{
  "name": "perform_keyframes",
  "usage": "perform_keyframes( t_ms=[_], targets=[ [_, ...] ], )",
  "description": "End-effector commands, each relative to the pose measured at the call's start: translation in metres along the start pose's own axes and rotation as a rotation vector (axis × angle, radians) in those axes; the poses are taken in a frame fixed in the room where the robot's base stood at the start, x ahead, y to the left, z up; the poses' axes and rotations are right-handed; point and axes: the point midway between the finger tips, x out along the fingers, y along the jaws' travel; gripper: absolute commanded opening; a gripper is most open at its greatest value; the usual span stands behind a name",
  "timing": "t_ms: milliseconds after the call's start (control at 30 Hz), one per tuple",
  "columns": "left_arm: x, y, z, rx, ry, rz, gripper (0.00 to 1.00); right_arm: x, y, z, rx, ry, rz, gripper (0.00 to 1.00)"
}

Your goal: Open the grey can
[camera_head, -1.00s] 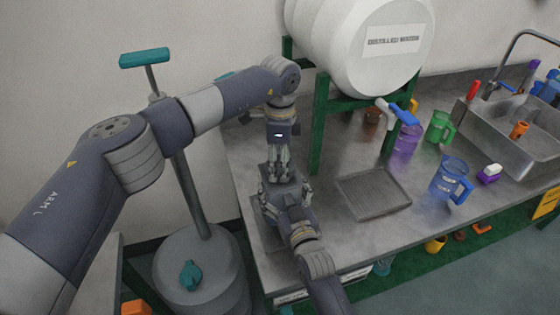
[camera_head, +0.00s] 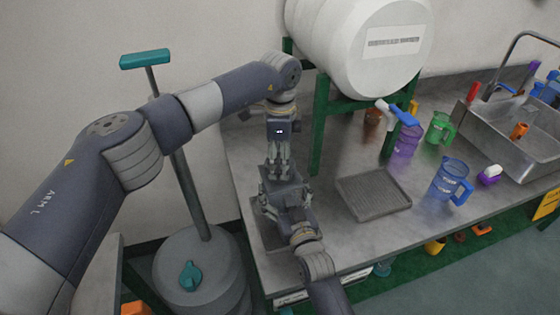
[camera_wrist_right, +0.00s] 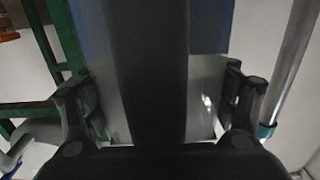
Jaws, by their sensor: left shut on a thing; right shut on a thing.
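The grey can (camera_head: 290,189) is a boxy grey container on the near left part of the metal bench, largely hidden by my grippers. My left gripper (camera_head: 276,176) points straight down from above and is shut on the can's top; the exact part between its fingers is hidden. My right gripper (camera_head: 284,213) reaches in from the near side, below the left one, and is shut on the can. In the right wrist view, the right gripper's fingers (camera_wrist_right: 160,100) stand on either side of the can's pale grey metal surface (camera_wrist_right: 205,90).
A ribbed grey tray (camera_head: 373,194) lies right of the can. A white barrel (camera_head: 345,40) stands behind on a green frame (camera_head: 318,125). A blue jug (camera_head: 448,182) and the sink (camera_head: 515,130) are farther right. A grey drum (camera_head: 205,270) with a pole stands left of the bench.

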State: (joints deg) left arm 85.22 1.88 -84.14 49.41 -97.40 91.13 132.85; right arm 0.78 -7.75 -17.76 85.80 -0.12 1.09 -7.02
Motion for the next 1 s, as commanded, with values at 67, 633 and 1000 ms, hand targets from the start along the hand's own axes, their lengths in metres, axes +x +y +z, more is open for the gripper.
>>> perform_keyframes(
  t_ms=[67,633,1000],
  targets=[
    [-0.003,0.000,0.000,0.000,0.000,-0.001,0.29,0.000,0.000,0.001,0.000,-0.001,0.000,0.13],
    [-0.011,0.000,0.000,0.000,0.001,0.000,0.29,0.000,0.000,0.001,0.000,-0.002,0.000,0.13],
    [-0.049,0.000,0.000,0.000,0.001,-0.001,0.29,0.000,0.000,0.001,0.000,-0.002,0.000,0.13]
  ],
)
